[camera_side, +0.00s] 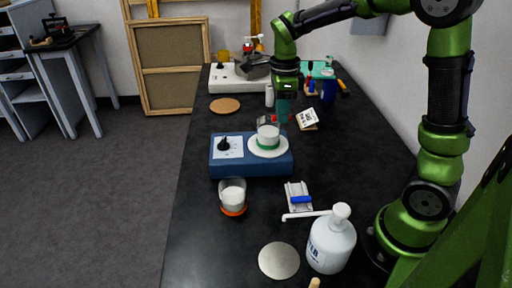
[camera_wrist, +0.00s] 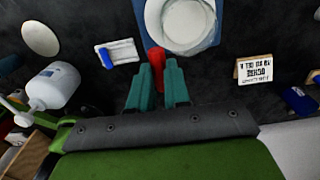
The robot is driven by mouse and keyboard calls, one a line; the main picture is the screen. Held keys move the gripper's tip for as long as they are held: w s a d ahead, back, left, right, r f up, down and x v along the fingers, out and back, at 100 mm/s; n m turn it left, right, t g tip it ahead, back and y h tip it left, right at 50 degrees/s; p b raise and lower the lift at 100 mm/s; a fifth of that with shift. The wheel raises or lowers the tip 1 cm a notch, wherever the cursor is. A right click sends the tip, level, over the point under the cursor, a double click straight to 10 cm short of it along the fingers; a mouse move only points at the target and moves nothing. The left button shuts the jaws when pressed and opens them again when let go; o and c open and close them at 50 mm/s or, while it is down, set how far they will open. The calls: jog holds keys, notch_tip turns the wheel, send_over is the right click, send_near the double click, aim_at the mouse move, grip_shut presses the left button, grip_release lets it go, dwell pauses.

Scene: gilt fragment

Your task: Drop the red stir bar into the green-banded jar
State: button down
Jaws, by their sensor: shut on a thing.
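The red stir bar (camera_wrist: 156,58) is between the teal fingertips of my gripper (camera_wrist: 159,72) in the wrist view, sticking out past them. In the side view my gripper (camera_side: 283,116) points down just behind the green-banded jar (camera_side: 268,134), with a bit of red at its tips. The jar holds white contents and stands on the round white plate of a blue stirrer (camera_side: 250,163). In the wrist view the jar (camera_wrist: 182,20) is beyond the fingertips, cut by the top edge; its green band is not clear there.
An orange-banded jar (camera_side: 233,195) stands in front of the stirrer. A white holder with a blue bar (camera_side: 299,197) and a white wash bottle (camera_side: 331,240) are nearer. A small sign card (camera_side: 307,118) stands right of my gripper. A cork disc (camera_side: 225,105) lies behind left.

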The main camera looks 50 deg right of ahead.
jog(key=w+d+r, duration=0.3)
jog(key=w, duration=0.2)
jog(key=shift+s+a+f, duration=0.1)
jog(key=shift+a+f, duration=0.05)
jog(key=shift+f, duration=2.6)
jog(key=c, duration=1)
grip_release()
jog(key=shift+r, duration=0.15)
notch_tip(320, 180, up, 17)
jog(key=shift+f, duration=0.2)
